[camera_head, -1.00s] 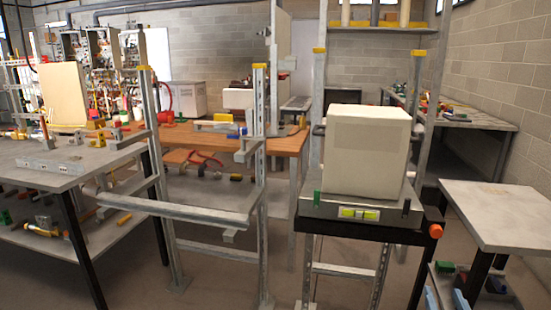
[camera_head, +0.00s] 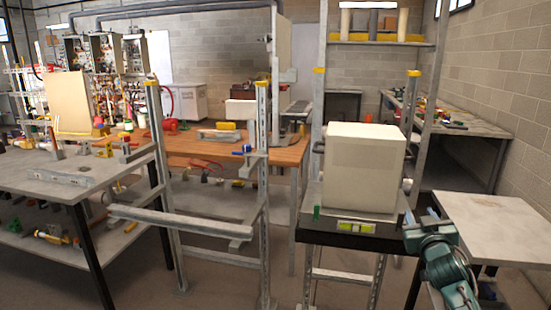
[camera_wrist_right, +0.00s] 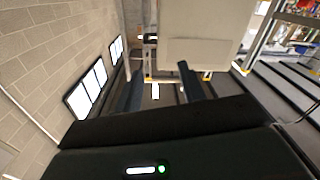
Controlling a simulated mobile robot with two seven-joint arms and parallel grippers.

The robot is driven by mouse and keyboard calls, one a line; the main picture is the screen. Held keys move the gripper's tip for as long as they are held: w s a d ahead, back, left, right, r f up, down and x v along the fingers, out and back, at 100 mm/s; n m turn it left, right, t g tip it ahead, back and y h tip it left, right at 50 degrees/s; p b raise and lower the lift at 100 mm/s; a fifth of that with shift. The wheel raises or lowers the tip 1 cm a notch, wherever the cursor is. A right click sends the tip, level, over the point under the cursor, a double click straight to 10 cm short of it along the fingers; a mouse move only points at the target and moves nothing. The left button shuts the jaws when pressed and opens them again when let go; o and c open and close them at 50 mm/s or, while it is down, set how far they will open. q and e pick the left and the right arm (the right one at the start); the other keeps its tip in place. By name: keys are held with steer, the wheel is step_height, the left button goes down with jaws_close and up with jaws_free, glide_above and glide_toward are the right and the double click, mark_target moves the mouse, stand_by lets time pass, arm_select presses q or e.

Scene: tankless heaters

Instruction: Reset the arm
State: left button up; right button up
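My right gripper (camera_head: 420,213) is in the head view at the lower right, in front of the right edge of the box stand. In the right wrist view its two dark fingers (camera_wrist_right: 160,85) stand apart with nothing held between them. A pale box-shaped heater (camera_head: 362,170) stands upright on a grey plate on the stand, to the left of the gripper. A pale panel, seemingly the same heater (camera_wrist_right: 198,45), shows beyond the fingers in the wrist view. My left gripper is not in view.
A small grey table (camera_head: 495,228) stands right of my right arm. A metal frame (camera_head: 180,222) and a workbench (camera_head: 75,200) with loose tools are at the left. A wooden-topped bench (camera_head: 190,148) is behind. Bare floor shows between the frames.

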step_height(320, 180, up, 3)
steer(key=w+d, duration=0.2)
steer(key=s+a+f+n+g+y, duration=0.2)
steer(key=s+a+f, duration=0.5)
steer(key=f, duration=0.3)
steer(key=s+a+f+n+g+y, duration=0.1)
steer(key=s+a+f+g+y, duration=0.15)
steer(key=s+a+f, duration=0.65)
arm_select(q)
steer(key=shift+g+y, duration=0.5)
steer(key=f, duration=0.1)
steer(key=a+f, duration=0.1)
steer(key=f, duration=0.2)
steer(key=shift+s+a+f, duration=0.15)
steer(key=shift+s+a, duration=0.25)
arm_select(e)
steer(key=s+a+f+g+y, duration=0.1)
steer(key=s+a+f, duration=0.1)
steer(key=s, duration=0.6)
steer(key=s+a+f, duration=0.3)
steer(key=s+f, duration=0.1)
steer(key=s, duration=0.3)
steer(key=s+a+f+g+y, duration=0.1)
steer(key=s+a+f, duration=0.2)
steer(key=s, duration=0.5)
steer(key=shift+s+f+m+g+y, duration=0.3)
steer(key=shift+s+f+g+y, duration=0.05)
